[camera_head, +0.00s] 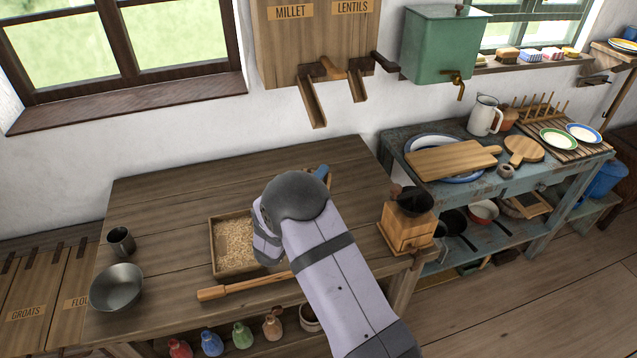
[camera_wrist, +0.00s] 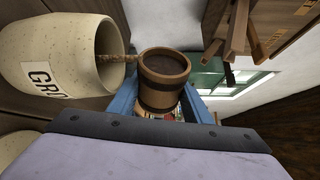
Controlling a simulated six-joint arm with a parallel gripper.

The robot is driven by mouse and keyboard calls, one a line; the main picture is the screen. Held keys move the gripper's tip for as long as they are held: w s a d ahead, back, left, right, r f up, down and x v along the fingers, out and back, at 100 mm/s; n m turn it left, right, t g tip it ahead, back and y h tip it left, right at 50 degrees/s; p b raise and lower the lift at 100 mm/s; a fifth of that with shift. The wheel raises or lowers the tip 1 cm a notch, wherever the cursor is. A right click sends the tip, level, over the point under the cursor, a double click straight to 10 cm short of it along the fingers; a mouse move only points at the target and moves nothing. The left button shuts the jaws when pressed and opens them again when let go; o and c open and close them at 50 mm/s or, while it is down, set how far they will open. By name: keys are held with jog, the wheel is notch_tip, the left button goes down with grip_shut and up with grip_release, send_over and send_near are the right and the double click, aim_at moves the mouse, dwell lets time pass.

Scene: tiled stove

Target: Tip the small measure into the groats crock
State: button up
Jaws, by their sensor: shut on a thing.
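My gripper (camera_wrist: 163,105) is shut on the small measure (camera_wrist: 162,97), a brown cup with darker bands, held between blue fingers in the wrist view. The measure is tipped on its side, and a thin brown stream of grain (camera_wrist: 115,58) runs from its rim to the mouth of the cream crock (camera_wrist: 60,35), whose label reads "GRO". The measure is beside the crock's mouth, apart from it. In the head view only a blue bit of my gripper (camera_head: 322,172) shows past my arm; the measure and the crock are hidden there.
A grain-filled wooden tray (camera_head: 235,245), a wooden rod (camera_head: 240,287), a metal bowl (camera_head: 117,287) and a metal cup (camera_head: 121,241) are on the table (camera_head: 165,195). A grinder (camera_head: 406,225) stands right of my arm. Another pale crock (camera_wrist: 18,150) shows lower left in the wrist view.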

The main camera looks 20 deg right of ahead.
jog(key=shift+r, duration=0.1)
jog(key=shift+w+a+r+n+t+h+p, duration=0.1)
jog(key=shift+a+r+n+t+h+p, duration=0.2)
jog(key=shift+n, duration=0.6)
jog(key=shift+r, duration=0.1)
dwell(0.3)
jog(key=shift+w+a+r+n, duration=0.1)
jog(key=shift+r+n, duration=0.1)
jog(key=shift+n, duration=0.5)
jog(key=shift+a+r+n, duration=0.1)
jog(key=shift+n, duration=0.2)
jog(key=shift+r+n+t+p, duration=0.1)
jog(key=shift+n+t+p, duration=0.2)
jog(key=shift+t, duration=0.1)
jog(key=shift+w+a+r+n+h, duration=0.15)
jog(key=shift+a+r+n+h, duration=0.15)
jog(key=shift+n, duration=0.5)
jog(key=shift+r+p, duration=0.15)
jog(key=shift+p, duration=0.9)
dwell(0.3)
